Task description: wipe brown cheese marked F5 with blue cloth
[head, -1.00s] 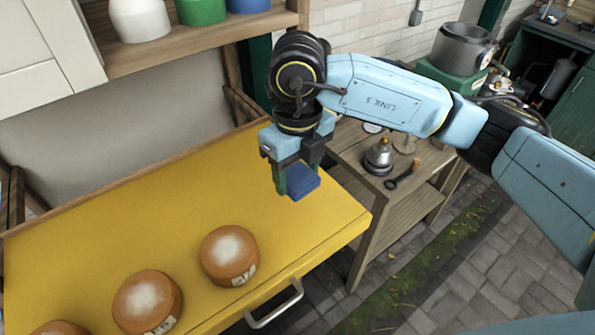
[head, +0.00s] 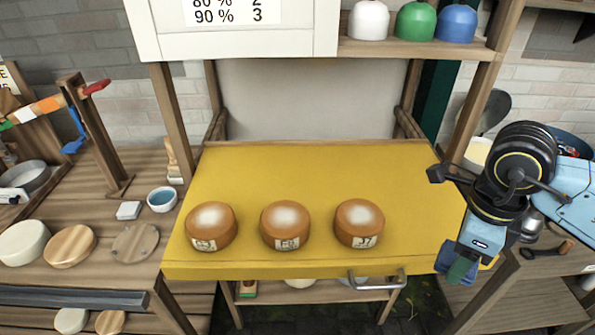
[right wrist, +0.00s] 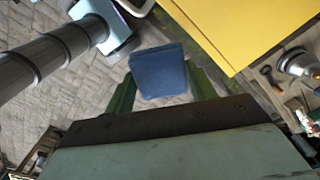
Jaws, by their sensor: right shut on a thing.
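Three round brown cheeses with pale patches on top stand in a row on the yellow board (head: 300,165). The label on the middle cheese (head: 286,225) appears to read F5. The left cheese (head: 211,226) and right cheese (head: 359,223) carry other labels, hard to read. My right gripper (head: 461,270) is at the board's front right corner, well right of the cheeses and apart from them. It is shut on the folded blue cloth (right wrist: 158,72), which shows between its green fingers in the right wrist view. My left gripper is not in view.
A metal handle (head: 378,282) sticks out at the board's front. White, green (head: 415,21) and blue domes stand on the shelf above. On the left bench are a small bowl of blue liquid (head: 162,199) and several round pieces. The board behind the cheeses is clear.

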